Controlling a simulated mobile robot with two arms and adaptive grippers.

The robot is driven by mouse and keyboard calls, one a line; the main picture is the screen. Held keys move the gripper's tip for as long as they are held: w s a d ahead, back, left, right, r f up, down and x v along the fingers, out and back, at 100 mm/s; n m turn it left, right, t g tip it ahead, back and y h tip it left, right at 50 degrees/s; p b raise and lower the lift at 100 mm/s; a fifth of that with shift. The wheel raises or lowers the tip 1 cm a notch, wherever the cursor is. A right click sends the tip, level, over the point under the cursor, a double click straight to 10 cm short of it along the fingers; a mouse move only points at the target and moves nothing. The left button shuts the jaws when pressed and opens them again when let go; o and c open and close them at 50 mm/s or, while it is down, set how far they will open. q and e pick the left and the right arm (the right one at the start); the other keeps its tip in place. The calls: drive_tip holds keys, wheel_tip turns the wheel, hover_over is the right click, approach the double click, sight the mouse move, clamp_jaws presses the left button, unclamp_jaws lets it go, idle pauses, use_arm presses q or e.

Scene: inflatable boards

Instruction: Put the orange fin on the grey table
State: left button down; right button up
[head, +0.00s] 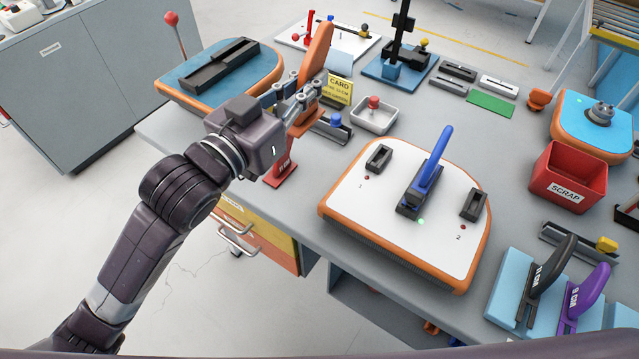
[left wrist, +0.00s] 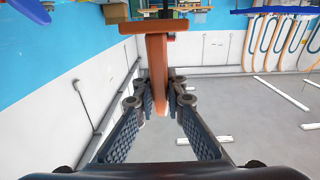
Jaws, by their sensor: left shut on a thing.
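The orange fin (head: 316,52) stands up from my left gripper (head: 300,98) in the head view, tilted a little to the right. The left gripper is shut on it. In the left wrist view the fin (left wrist: 157,65) runs between the two fingers (left wrist: 160,98), with a wider crosspiece at its far end. The grey table (head: 445,120) lies under and around the gripper. I cannot tell whether the fin touches anything on the table. My right gripper is not in view.
Near the gripper are a yellow card (head: 339,89), a white tray with a red knob (head: 374,115) and a red stand (head: 281,172). A white board with a blue fin (head: 435,160) lies in front. A red scrap bin (head: 567,177) stands at right.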

sight(307, 116)
use_arm(q)
drive_tip(key=f, duration=0.7)
drive_tip(key=shift+a+f+b, duration=0.2)
drive_tip(key=shift+a+b, duration=0.05)
drive_tip(key=shift+b, duration=0.15)
drive_tip(key=shift+d+f+b, duration=0.15)
drive_tip(key=shift+f+b, duration=0.35)
drive_tip(key=shift+f, duration=5.35)
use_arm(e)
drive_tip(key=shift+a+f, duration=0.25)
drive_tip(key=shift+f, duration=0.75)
use_arm(q)
drive_tip(key=shift+f, duration=0.15)
drive_tip(key=c, duration=2)
unclamp_jaws()
drive_tip(key=shift+c, duration=0.2)
drive_tip(key=shift+o, duration=0.3)
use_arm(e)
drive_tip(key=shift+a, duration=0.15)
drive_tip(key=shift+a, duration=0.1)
